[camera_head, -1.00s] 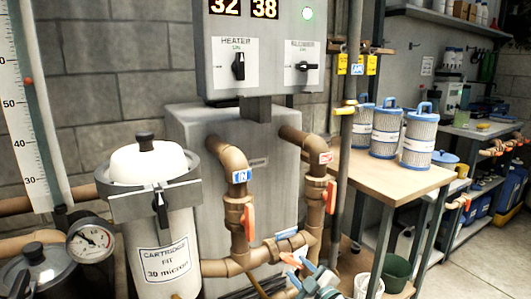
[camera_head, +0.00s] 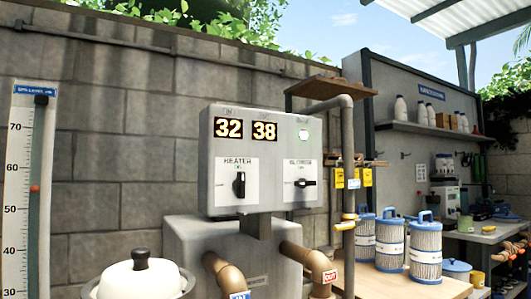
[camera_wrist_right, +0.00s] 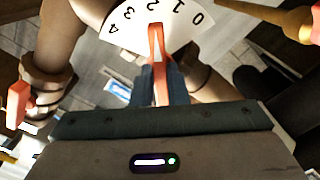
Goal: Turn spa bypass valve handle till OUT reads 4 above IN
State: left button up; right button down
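A blue IN tag (camera_head: 239,296) and a red OUT tag (camera_head: 329,276) mark the pipes below. In the right wrist view, the orange valve handle (camera_wrist_right: 156,45) points near 2 on a white 0-to-4 dial (camera_wrist_right: 135,22). My right gripper (camera_wrist_right: 160,80) has its blue-grey fingers on both sides of the handle, closed on it. My left gripper is out of view.
Other orange handles stand left (camera_wrist_right: 18,103) and upper right (camera_wrist_right: 306,22) of the gripper, with brown pipes (camera_wrist_right: 60,35) close by. A heater knob (camera_head: 239,184) and a second knob (camera_head: 305,183) are on the box. Filter cartridges (camera_head: 426,250) stand on a wooden table (camera_head: 385,284).

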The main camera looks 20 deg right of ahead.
dwell(0.3)
jog(key=m+p, duration=0.4)
jog(key=p, duration=0.1)
jog(key=shift+m, duration=0.4)
jog(key=c, duration=1.3)
grip_release()
